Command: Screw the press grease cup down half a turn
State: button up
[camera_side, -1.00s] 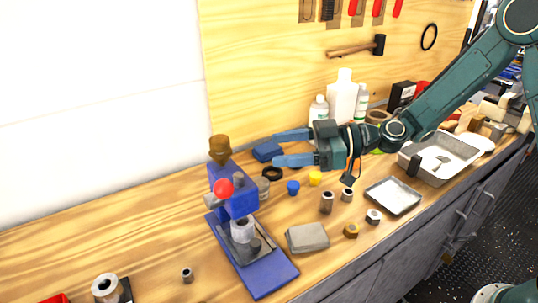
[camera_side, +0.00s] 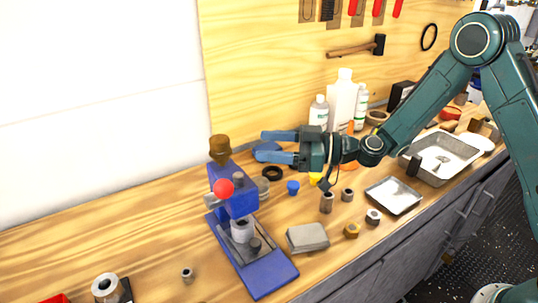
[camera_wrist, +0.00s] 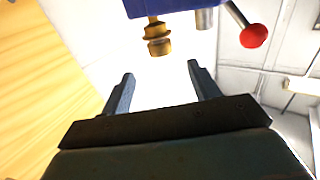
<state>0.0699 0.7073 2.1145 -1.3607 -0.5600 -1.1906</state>
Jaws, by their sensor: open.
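The press grease cup (camera_side: 219,147) is a brass-brown knob on top of the blue arbor press (camera_side: 240,203), at the left of the side view. In the wrist view the brass cup (camera_wrist: 158,38) shows at the top, beside the blue press body (camera_wrist: 170,5). My gripper (camera_side: 263,147) is open and empty to the right of the cup, at about its height, with a gap between. In the wrist view my gripper (camera_wrist: 160,73) has its fingers spread, and the cup lies ahead of the gap, not between them.
The press's red ball handle (camera_side: 223,187) sticks out below the cup; it also shows in the wrist view (camera_wrist: 253,36). White bottles (camera_side: 341,98) stand behind my wrist. Several nuts, caps and a grey block (camera_side: 307,238) lie on the bench to the right.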

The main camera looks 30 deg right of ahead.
aim_at(218, 139)
jog(key=x, duration=1.1)
jog(key=shift+w+a, duration=0.15)
jog(key=c, duration=1)
